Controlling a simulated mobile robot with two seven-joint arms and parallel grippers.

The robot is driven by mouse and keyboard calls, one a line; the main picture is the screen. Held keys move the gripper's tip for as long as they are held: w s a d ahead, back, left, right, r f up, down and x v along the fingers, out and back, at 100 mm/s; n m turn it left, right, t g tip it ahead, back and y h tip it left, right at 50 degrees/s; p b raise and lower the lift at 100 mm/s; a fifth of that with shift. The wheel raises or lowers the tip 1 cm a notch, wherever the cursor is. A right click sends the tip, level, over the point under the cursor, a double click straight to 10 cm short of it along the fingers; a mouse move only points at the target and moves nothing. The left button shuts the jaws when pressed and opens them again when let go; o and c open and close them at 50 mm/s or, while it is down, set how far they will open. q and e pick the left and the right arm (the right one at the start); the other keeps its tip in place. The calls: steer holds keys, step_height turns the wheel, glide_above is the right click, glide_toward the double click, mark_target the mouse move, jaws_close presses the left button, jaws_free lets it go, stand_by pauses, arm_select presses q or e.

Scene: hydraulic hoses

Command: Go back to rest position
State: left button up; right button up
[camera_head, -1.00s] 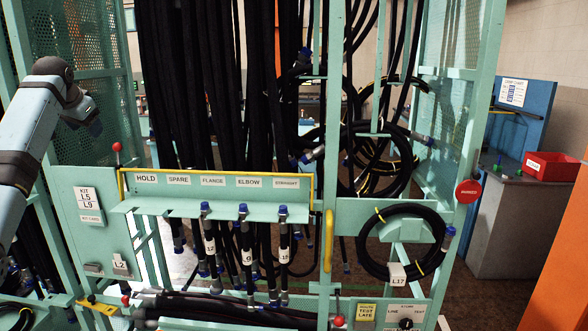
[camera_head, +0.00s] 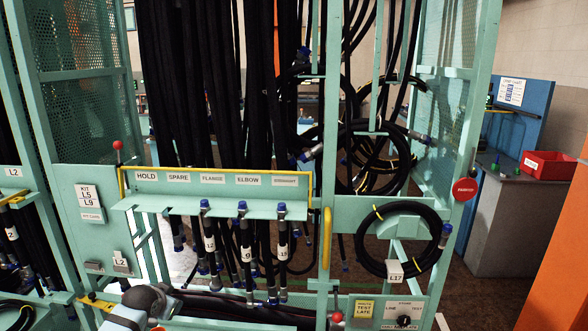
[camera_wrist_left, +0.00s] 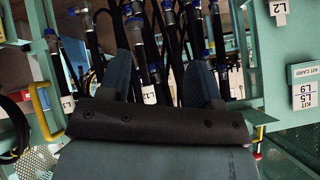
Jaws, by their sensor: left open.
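My left arm shows low in the head view, at the bottom left in front of the teal rack (camera_head: 75,190); I cannot make out its fingertips there. In the left wrist view my left gripper (camera_wrist_left: 166,65) is open, its two dark fingers apart with nothing held between them. Hanging hoses with blue caps (camera_wrist_left: 155,77) lie beyond the fingers, apparently clear of them. My right gripper is in neither view.
A labelled holder shelf (camera_head: 215,208) holds several hoses. A coiled hose (camera_head: 400,208) tagged L17 hangs to its right. The kit card (camera_head: 90,197) is on the left panel. A grey bench (camera_head: 515,220) with a red bin (camera_head: 550,164) stands far right.

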arm_select(q)
steer(key=s+d+f+h, duration=0.1)
steer(key=s+d+f, duration=0.35)
steer(key=s, duration=0.55)
steer(key=s+d+f+t+h, duration=0.1)
steer(key=s+d+f, duration=0.3)
steer(key=s, duration=0.5)
steer(key=s+d+f+h, duration=0.1)
steer(key=s+d+f, duration=0.2)
steer(key=s+f, duration=0.5)
steer(key=s+d+r+n+t, duration=0.1)
steer(key=s+d+r, duration=0.2)
steer(key=s, duration=1.1)
steer(key=shift+n+h, duration=0.3)
